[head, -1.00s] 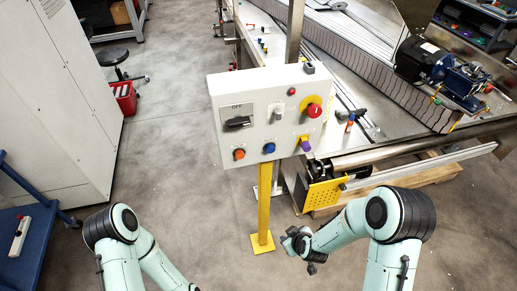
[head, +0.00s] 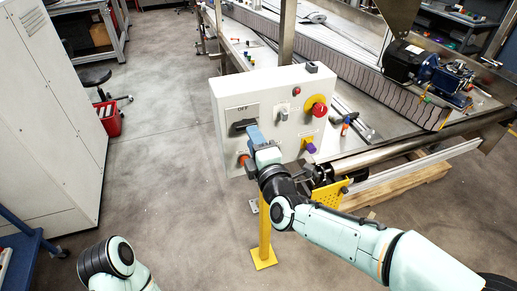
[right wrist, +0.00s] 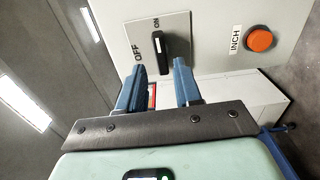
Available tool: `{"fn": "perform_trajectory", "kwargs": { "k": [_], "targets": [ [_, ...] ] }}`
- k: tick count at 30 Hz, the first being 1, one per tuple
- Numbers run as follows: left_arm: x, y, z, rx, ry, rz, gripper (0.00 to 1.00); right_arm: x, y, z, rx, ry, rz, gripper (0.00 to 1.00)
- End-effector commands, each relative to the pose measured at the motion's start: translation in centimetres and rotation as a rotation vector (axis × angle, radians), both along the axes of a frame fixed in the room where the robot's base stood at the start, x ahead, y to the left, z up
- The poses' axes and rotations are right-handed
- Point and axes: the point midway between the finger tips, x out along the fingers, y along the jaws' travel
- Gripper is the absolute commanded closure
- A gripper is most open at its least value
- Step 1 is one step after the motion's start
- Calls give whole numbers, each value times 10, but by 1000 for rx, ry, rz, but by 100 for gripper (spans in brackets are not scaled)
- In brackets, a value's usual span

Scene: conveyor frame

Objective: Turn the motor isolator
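The motor isolator's black handle (head: 240,126) is on a grey plate at the upper left of the white control box (head: 222,100). In the right wrist view the handle (right wrist: 158,45) lies in line with the ON mark and crosswise to the OFF mark. My right gripper (right wrist: 160,72) is open, its two blue fingers apart on either side of the handle's near end, with no clear contact. In the head view the right gripper (head: 252,132) partly covers the isolator. My left gripper is out of view; only my left arm shows at lower left.
The box also carries a red stop button (head: 316,110), a purple button (head: 311,148) and an orange INCH button (right wrist: 260,39). A yellow post (head: 265,230) supports it. The conveyor (head: 350,70) runs behind. Open floor lies left of the box.

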Motion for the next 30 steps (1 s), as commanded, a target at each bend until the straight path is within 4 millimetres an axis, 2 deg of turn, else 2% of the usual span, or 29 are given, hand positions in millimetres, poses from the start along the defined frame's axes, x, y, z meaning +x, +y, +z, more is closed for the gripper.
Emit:
{"fn": "perform_trajectory", "kwargs": {
  "k": [6, 15, 16, 18, 19, 23, 26, 30],
  "targets": [
    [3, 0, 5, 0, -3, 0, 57, 29, 9, 0, -2, 2, 0, 66],
    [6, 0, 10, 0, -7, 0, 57, 47, 15, -1, -1, 2, 0, 66],
    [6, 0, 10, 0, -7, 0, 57, 47, 15, -1, 0, 2, 0, 69],
    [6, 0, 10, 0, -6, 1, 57, 47, 15, -1, 0, 2, 1, 92],
    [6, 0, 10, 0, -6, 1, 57, 47, 15, -1, 0, 2, 0, 100],
    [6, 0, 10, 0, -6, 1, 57, 46, 15, -1, -2, 2, 1, 100],
    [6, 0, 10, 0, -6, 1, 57, 46, 17, -1, -120, -37, 3, 100],
    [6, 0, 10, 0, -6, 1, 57, 45, 17, -1, -419, -135, 4, 100]
  ]
}}
